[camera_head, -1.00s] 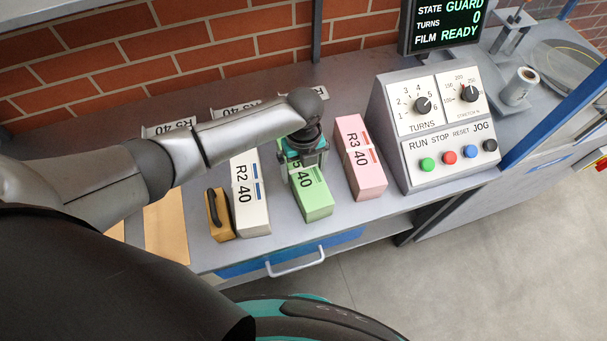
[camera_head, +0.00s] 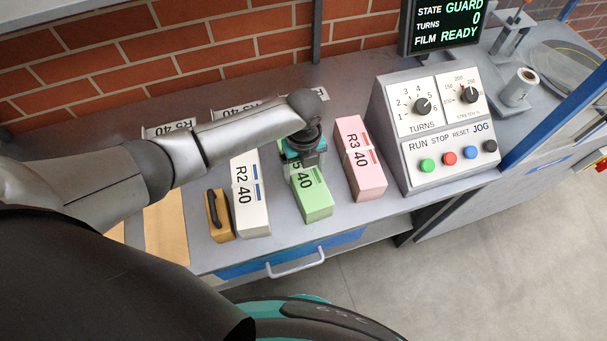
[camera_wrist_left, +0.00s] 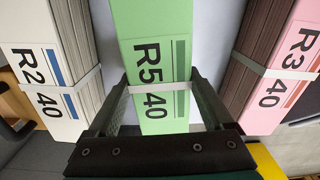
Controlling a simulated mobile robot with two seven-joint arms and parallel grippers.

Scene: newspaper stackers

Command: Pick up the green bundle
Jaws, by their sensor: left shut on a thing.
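The green bundle (camera_head: 312,194) lies on the grey bench between a white bundle and a pink bundle. In the left wrist view the green bundle (camera_wrist_left: 153,30) bears the label R5 40 and a pale strap across it. My left gripper (camera_head: 303,158) is over the green bundle from above, covering its far part in the head view. In the left wrist view its two fingers (camera_wrist_left: 158,95) stand at either side of the green bundle near the strap, and it is shut on it. The bundle appears to rest on the bench. My right gripper is not in view.
The white R2 bundle (camera_head: 250,200) is close on the left and the pink R3 bundle (camera_head: 360,165) on the right. A yellow tool with a black handle (camera_head: 219,216) lies beside the white one. A control box (camera_head: 440,125) stands at the right. A brick wall (camera_head: 180,60) is behind.

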